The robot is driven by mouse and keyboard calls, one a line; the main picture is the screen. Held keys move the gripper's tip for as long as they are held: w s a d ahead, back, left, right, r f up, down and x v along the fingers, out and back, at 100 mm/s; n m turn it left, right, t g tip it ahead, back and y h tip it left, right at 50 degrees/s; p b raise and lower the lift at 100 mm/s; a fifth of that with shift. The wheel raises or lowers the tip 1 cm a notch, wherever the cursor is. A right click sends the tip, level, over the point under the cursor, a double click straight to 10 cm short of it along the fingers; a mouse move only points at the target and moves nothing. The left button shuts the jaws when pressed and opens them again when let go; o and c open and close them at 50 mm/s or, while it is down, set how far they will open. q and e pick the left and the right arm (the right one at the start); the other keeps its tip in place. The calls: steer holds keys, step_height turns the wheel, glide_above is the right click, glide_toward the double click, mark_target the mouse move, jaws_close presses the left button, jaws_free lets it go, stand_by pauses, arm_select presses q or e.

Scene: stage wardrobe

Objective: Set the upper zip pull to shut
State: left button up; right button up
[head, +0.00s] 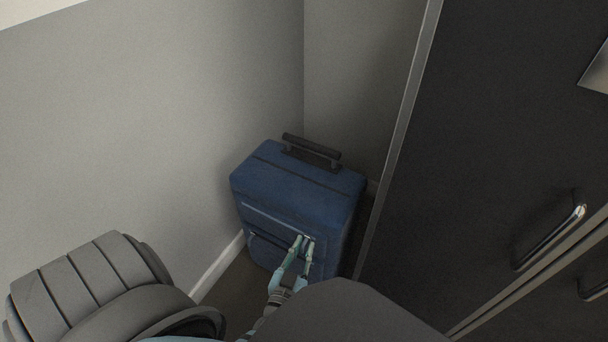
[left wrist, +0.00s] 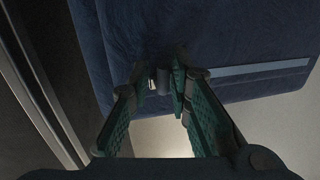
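The blue suitcase (head: 300,185) stands upright in the corner, with two zip lines on its front. The upper zip (head: 265,217) runs across the front, and its light strip also shows in the left wrist view (left wrist: 262,70). My left gripper (head: 304,243) is at the right end of this zip. In the left wrist view its two green fingers (left wrist: 160,82) stand apart, with the small grey upper zip pull (left wrist: 163,80) between their tips. I see no clear sign of a firm hold. The pull is mostly hidden in the head view. My right gripper is out of view.
The lower zip (head: 262,241) is just below on the suitcase. A black carry handle (head: 312,152) is on top. A dark wardrobe (head: 490,140) with metal handles stands close on the right. Grey walls (head: 150,120) enclose the left and back.

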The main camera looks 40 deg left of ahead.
arm_select(q)
step_height(320, 180, up, 10)
steer(key=shift+w+f, duration=0.15)
steer(key=shift+f, duration=0.1)
steer(key=shift+o, duration=0.5)
steer(key=shift+d, duration=0.1)
